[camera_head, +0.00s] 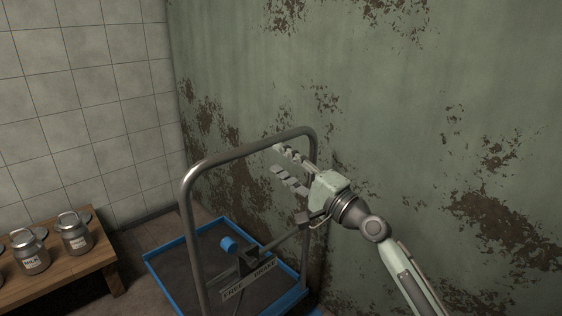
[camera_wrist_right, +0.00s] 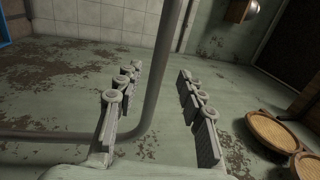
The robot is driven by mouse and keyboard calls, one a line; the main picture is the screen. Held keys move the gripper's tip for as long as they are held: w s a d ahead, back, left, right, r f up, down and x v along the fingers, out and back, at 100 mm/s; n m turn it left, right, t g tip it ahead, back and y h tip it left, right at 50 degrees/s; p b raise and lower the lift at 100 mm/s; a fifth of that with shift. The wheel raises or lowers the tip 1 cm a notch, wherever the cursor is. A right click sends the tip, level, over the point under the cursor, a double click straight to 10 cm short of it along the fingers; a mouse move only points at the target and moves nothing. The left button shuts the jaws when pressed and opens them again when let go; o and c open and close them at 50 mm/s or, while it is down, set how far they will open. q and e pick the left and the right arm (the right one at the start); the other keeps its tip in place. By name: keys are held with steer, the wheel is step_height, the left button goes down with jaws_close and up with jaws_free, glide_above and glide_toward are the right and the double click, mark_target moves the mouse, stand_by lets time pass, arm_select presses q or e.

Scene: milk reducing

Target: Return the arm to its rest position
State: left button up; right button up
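My right gripper (camera_head: 278,159) is in the upper middle of the head view, at the end of my right arm. Its two grey fingers are spread apart and hold nothing. It is at the right side of the trolley's metal handle (camera_head: 234,152). In the right wrist view the right gripper (camera_wrist_right: 161,72) is also open, and a grey metal tube (camera_wrist_right: 168,50) shows in the gap between the fingers. I cannot tell whether the fingers touch it. My left gripper is in neither view.
The trolley has a blue-edged platform (camera_head: 163,272) and a blue cylinder (camera_head: 229,243). Milk cans (camera_head: 75,236) stand on a wooden bench (camera_head: 75,273) at left. A peeling green wall (camera_head: 430,130) rises behind my right arm. The wrist view shows round baskets (camera_wrist_right: 272,130) at right.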

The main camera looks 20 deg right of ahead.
steer(key=s+a+f+n+g+h, duration=0.1)
steer(key=s+f+n+g, duration=0.2)
steer(key=f, duration=0.7)
steer(key=s+a+f+n+g+h, duration=0.1)
steer(key=s+f+n+g, duration=0.2)
steer(key=f, duration=0.6)
steer(key=s+a+f+n+g+h, duration=0.1)
steer(key=s+a+f+n+g, duration=0.2)
steer(key=f, duration=0.7)
steer(key=s+d+f+n+g+h, duration=0.2)
steer(key=s+d+f+n+g, duration=0.1)
steer(key=s+f, duration=0.5)
steer(key=s+d+f+n+g+h, duration=0.3)
steer(key=s+f, duration=0.6)
steer(key=s, duration=0.5)
steer(key=shift+s+f+n+g, duration=0.15)
steer(key=shift+f+n+g, duration=0.15)
steer(key=shift+g, duration=0.1)
steer(key=shift+r, duration=0.1)
